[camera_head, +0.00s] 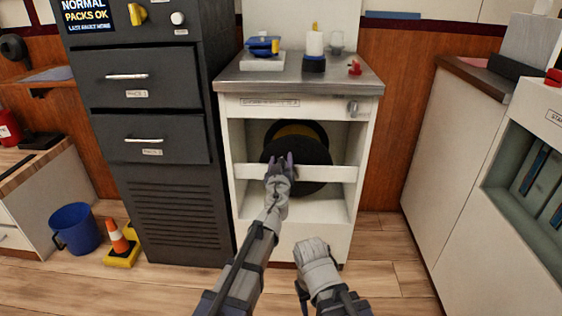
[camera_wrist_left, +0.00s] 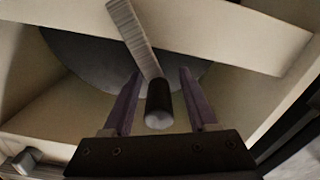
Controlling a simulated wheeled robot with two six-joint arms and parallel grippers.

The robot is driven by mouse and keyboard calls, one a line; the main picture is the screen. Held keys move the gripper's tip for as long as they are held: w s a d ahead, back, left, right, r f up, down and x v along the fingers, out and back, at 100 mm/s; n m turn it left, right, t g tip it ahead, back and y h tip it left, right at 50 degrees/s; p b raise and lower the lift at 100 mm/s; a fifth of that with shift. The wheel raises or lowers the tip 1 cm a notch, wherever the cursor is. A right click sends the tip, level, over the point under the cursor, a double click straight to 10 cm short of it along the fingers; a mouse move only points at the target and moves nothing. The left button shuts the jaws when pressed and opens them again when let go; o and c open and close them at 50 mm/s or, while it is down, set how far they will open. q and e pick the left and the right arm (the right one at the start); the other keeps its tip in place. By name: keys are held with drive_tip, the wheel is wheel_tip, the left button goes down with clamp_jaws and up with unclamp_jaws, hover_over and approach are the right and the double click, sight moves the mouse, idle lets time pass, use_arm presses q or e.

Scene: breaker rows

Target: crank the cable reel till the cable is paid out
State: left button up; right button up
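The cable reel (camera_head: 316,172) is a dark round disc with a yellow band behind it, set inside the open white cabinet. In the left wrist view the disc (camera_wrist_left: 85,65) shows as a grey round face behind a crank arm (camera_wrist_left: 136,38) that ends in a dark knob (camera_wrist_left: 159,104). My left gripper (camera_head: 280,162) reaches into the cabinet front. In the wrist view its fingers (camera_wrist_left: 158,100) stand open with the knob between them, a gap showing on each side. My right gripper is not visible; my right arm is folded low at the centre.
The white cabinet (camera_head: 240,200) has a crossbar (camera_head: 335,174) in front of the reel. On its top (camera_head: 290,85) stand a blue-and-yellow item (camera_head: 262,46), a white cylinder (camera_head: 314,44) and a red piece (camera_head: 355,68). A blue bucket (camera_head: 75,228) and a cone (camera_head: 118,238) are on the floor left.

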use_arm(q)
drive_tip(key=s, duration=0.7)
drive_tip(key=shift+s, duration=0.4)
